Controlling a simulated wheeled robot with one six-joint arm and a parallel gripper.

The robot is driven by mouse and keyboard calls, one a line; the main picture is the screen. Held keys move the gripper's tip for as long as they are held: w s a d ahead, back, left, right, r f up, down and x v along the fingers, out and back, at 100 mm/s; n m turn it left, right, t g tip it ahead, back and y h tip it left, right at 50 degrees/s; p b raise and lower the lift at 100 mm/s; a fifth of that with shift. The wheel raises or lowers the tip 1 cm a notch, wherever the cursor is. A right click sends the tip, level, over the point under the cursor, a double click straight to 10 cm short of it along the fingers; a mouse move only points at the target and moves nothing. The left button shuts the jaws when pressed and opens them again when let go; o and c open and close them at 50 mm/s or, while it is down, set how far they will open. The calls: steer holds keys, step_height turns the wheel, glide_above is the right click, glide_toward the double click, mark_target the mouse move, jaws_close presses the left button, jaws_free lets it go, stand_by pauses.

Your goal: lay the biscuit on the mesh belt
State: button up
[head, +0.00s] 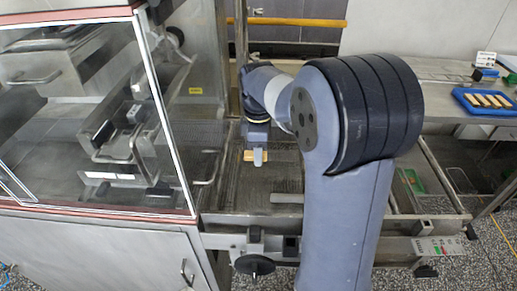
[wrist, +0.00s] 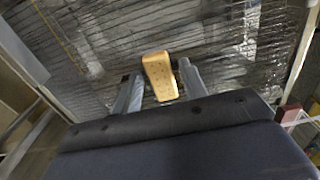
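The biscuit (wrist: 160,72) is golden, oblong and dotted with small holes. In the wrist view it sits between the two fingers of my gripper (wrist: 161,88), which close on its sides. In the head view the biscuit (head: 250,156) shows at the tip of my gripper (head: 257,157), which points down. Both are over the mesh belt (head: 240,184), to the right of the glass-sided machine. The belt (wrist: 100,35) fills much of the wrist view behind the biscuit. The height of the biscuit over the belt is hard to judge.
The glass-sided machine (head: 90,110) stands close on the left of the belt. A blue tray (head: 487,108) with several biscuits is on the steel table at right. A flat metal bar (head: 286,198) lies near the belt's front. My arm hides part of the belt's right side.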

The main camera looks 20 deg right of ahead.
steer(key=shift+o, duration=0.5)
steer(key=shift+r, duration=0.5)
step_height(320, 180, up, 11)
steer(key=p, duration=0.1)
steer(key=shift+r, duration=0.2)
steer(key=shift+c, duration=0.6)
